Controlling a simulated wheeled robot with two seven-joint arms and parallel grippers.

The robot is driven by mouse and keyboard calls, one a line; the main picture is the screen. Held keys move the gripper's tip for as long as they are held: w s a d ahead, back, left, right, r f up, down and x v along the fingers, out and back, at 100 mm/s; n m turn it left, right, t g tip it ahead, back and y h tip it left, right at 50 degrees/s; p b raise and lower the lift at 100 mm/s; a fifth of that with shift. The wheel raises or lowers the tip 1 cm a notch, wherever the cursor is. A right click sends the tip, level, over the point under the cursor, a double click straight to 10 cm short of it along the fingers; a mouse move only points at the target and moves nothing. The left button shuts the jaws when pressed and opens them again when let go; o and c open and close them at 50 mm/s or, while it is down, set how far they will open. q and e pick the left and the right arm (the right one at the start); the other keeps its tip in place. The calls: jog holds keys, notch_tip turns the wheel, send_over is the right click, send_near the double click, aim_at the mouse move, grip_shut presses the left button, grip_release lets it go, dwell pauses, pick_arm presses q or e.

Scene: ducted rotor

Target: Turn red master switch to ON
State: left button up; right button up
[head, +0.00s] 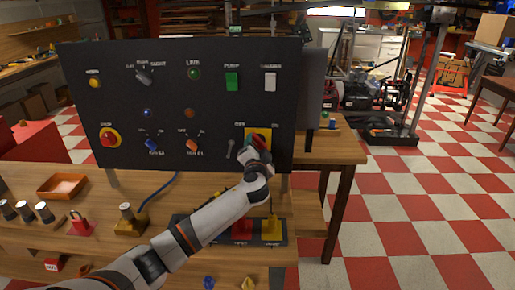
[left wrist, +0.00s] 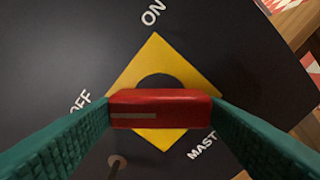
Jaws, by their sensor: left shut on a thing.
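The red master switch handle (left wrist: 160,109) sits on a yellow plate (left wrist: 157,67) with a dark round hub behind it. In the left wrist view the handle lies level, with a pale stripe on its left half. The OFF label (left wrist: 80,101) is at left, the ON label (left wrist: 153,12) at top. The yellow plate shows at the lower right of the black panel in the head view (head: 250,132). My left gripper (head: 258,144) is shut on the handle, one green finger at each end. It hides most of the handle in the head view. My right gripper is out of view.
The black panel (head: 210,98) carries other knobs, lamps and switches, including a red button (head: 108,138) and a blue knob (head: 151,143). A small grey lever (head: 230,149) is just left of the yellow plate. An orange tray (head: 62,186) and other items lie on the wooden bench.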

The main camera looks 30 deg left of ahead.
pick_arm(q)
jog(key=m+p, duration=0.1)
jog(key=m, duration=0.4)
jog(key=shift+p, duration=0.35)
jog(key=m+p, duration=0.1)
jog(key=m, duration=0.2)
jog(key=shift+m+p, duration=0.3)
jog(key=m+p, duration=0.2)
jog(key=m, duration=0.3)
jog(key=shift+p, duration=0.35)
jog(key=shift+m+p, duration=0.8)
jog(key=shift+m, duration=0.9)
jog(key=shift+f, duration=0.1)
jog(key=shift+o, duration=0.2)
jog(key=o, duration=1)
jog(key=shift+c, duration=0.2)
jog(key=shift+s+d, duration=0.1)
